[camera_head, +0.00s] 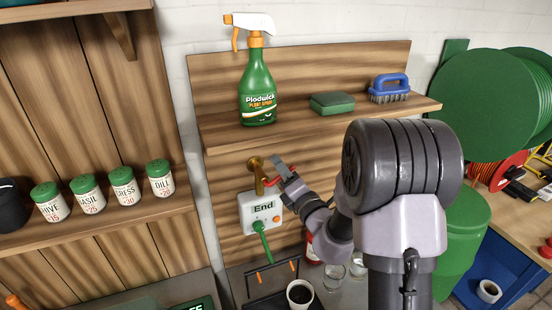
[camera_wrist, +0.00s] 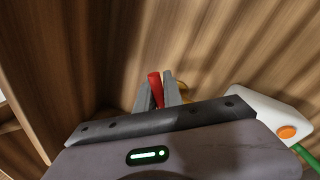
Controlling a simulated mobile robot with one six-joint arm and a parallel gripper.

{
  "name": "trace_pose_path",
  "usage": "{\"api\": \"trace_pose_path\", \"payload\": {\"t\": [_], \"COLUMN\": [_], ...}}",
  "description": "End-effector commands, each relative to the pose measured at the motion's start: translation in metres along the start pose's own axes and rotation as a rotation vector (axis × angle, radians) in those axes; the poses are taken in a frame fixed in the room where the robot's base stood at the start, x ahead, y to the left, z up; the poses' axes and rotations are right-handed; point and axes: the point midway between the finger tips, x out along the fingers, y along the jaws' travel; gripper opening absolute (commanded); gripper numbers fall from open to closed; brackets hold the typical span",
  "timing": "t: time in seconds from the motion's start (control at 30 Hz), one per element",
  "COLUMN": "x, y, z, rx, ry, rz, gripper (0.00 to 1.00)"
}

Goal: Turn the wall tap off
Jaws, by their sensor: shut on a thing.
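The wall tap (camera_head: 257,168) is a brass fitting on the wooden back panel, below the shelf. Its red lever (camera_head: 270,183) shows beside my gripper (camera_head: 284,174). In the wrist view the red lever (camera_wrist: 155,88) stands between the two grey fingers of my gripper (camera_wrist: 158,90), which is shut on it. A little of the brass body (camera_wrist: 185,92) shows just right of the fingers. The rest of the tap is hidden behind the fingers and my gripper's body.
A white box marked "End" (camera_head: 261,209) with an orange button and green hose is mounted just below the tap. The shelf (camera_head: 300,132) above holds a spray bottle (camera_head: 257,88), a green sponge (camera_head: 332,103) and a brush (camera_head: 389,88).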

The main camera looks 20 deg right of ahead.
Motion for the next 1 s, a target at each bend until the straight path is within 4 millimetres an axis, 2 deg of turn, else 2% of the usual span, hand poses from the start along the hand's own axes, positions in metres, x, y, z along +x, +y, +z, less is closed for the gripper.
{"api": "trace_pose_path", "payload": {"t": [0.5, 1.0], "x": [-0.004, -0.006], "y": [-0.021, -0.029], "z": [-0.002, -0.006], "rx": [0.398, 0.537], "ry": [-0.077, -0.105], "rz": [-0.002, -0.001], "gripper": [0.0, 0.0]}}
